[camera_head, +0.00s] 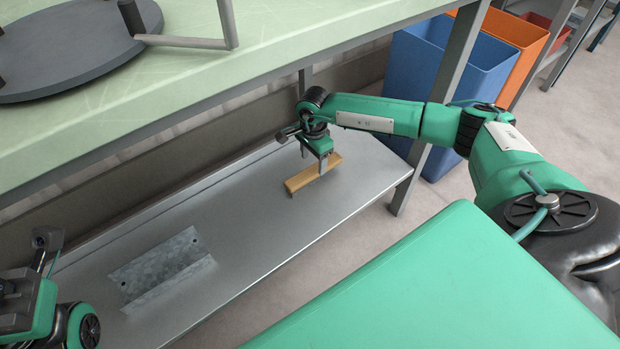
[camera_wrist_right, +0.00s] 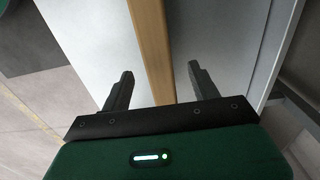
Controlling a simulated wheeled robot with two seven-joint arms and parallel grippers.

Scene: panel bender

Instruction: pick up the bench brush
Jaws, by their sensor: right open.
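The bench brush shows as a tan wooden bar (camera_head: 308,178) on the grey metal shelf under the green bench, near the shelf's right end. My right gripper (camera_head: 322,166) is over the brush, pointing down. In the right wrist view the brush (camera_wrist_right: 152,50) runs lengthwise between the two open fingers (camera_wrist_right: 160,88), with a gap on each side. Whether the fingertips reach down beside the brush is hard to tell. My left gripper (camera_head: 30,255) is at the lower left, away from the brush; its fingers are not clear.
A bent sheet metal piece (camera_head: 165,268) lies on the metal shelf (camera_head: 255,225), left of the brush. The green bench top (camera_head: 270,55) overhangs the shelf's back. A bench leg (camera_head: 440,105) stands right of the shelf. A blue bin (camera_head: 420,60) and an orange bin (camera_head: 520,40) stand beyond.

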